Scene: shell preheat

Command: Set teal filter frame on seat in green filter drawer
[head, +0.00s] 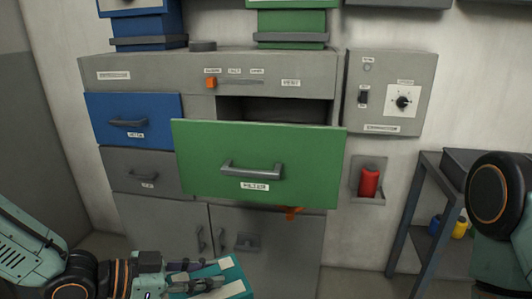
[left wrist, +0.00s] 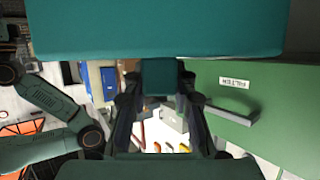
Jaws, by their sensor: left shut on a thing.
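The green filter drawer (head: 225,150) is pulled out from the cabinet in the head view, its front facing me with a grey handle. A dark opening shows above and behind its front; the seat inside is hidden by the front. The teal filter frame (head: 232,268) is at the bottom of the head view, below and in front of the drawer. My left gripper (head: 200,278) is shut on it. In the left wrist view the frame (left wrist: 160,30) spans the top, with its tab between my fingers, and the green drawer front (left wrist: 240,85) is at the right. My right gripper is out of view.
A blue drawer (head: 135,105) is left of the green one, above a grey drawer (head: 135,178). A control box (head: 385,95) and a red switch (head: 368,182) are on the right. A shelf rack (head: 425,210) stands farther right.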

